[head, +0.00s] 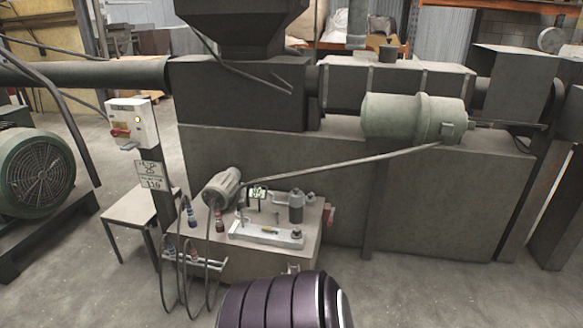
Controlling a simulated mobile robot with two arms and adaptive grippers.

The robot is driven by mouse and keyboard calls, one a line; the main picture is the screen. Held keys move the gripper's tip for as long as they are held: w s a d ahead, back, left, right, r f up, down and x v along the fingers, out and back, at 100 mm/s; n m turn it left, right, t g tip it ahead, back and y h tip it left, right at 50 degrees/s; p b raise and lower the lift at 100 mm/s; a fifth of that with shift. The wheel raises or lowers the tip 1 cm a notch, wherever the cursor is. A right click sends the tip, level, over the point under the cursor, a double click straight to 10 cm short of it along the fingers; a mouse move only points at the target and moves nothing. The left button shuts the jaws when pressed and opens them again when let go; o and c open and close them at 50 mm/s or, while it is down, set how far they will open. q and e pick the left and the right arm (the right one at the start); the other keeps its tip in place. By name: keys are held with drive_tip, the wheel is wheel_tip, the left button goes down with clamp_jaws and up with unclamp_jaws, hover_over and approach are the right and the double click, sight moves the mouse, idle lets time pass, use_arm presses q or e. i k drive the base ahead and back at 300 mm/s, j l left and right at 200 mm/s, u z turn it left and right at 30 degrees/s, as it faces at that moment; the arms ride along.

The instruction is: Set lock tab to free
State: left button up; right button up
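I cannot single out the lock tab for certain, and its position cannot be read at this size. A pale control box (132,123) on a dark post at the left has a small red switch (119,132) on its face. A low hydraulic unit (262,258) stands in the middle, with a light metal block (266,235) on top carrying a small yellow part (268,230). A small display (258,193) stands behind the block. Neither of my grippers shows in the head view.
A large grey machine (440,185) with a pale green cylinder (412,117) fills the back. A small table (128,208) and a green motor (35,170) stand at the left. Hoses (187,280) hang at the unit's left. Concrete floor (440,290) is clear at lower right.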

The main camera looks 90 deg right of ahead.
sight(265, 228)
drive_tip(key=l+z, duration=0.2)
drive_tip(key=z, duration=0.25)
drive_tip(key=l+z, duration=0.2)
drive_tip(key=z, duration=0.3)
drive_tip(key=i+l+z, duration=0.1)
drive_tip(key=z, duration=0.35)
drive_tip(key=i+l+z, duration=0.1)
drive_tip(key=l+z, duration=0.2)
drive_tip(key=z, duration=0.15)
